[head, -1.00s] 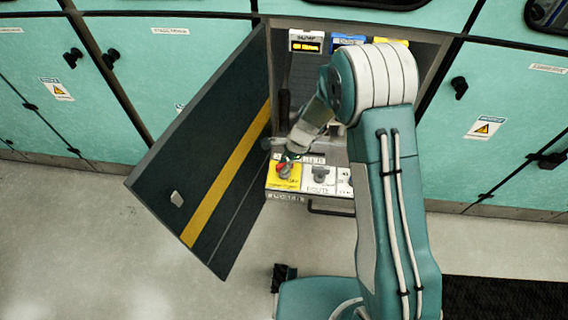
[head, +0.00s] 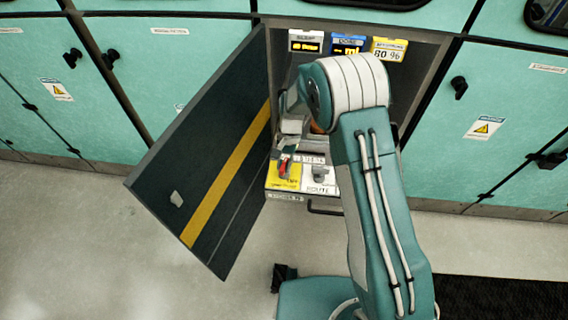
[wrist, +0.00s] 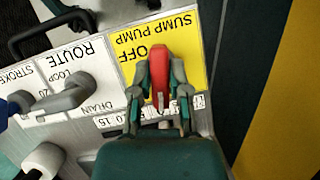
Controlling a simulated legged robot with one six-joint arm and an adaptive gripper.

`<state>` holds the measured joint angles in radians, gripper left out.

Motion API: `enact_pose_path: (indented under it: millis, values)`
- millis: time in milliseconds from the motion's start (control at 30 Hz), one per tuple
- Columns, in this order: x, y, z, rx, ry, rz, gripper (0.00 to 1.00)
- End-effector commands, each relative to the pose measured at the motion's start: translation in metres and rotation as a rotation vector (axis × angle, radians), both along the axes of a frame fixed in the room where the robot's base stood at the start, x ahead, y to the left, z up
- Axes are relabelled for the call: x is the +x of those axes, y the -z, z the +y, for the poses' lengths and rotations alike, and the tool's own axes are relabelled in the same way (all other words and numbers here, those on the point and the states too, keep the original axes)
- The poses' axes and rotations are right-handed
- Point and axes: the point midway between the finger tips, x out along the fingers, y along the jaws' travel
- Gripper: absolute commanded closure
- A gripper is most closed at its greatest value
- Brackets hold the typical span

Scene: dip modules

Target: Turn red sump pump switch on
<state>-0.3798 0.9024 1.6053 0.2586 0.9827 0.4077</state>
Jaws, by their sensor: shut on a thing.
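The red sump pump switch (wrist: 159,68) is a lever on a yellow plate (wrist: 128,42) marked SUMP PUMP and OFF, seen upside down in the wrist view. My gripper (wrist: 161,92) has one finger on each side of the red lever and is shut on it. The lower part of the lever lies between the fingers. In the head view the red lever (head: 284,166) shows as a small red piece at the front left of the panel, partly covered by my gripper (head: 288,150).
A grey ROUTE lever (wrist: 66,97) stands beside the yellow plate. The open dark cabinet door (head: 205,150) with a yellow stripe bounds the left side. White, blue and yellow display boxes (head: 388,50) stand at the back of the cabinet. A drawer handle (head: 325,207) sits below.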

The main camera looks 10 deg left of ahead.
Motion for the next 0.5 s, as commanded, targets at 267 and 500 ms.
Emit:
enact_pose_path:
  millis: [267, 500]
  values:
    - [0.0014, 0.0008, 0.0010, 0.002, -0.153, -0.006, 1.00]
    - [0.0017, 0.0006, 0.0010, 0.003, -0.213, -0.007, 1.00]
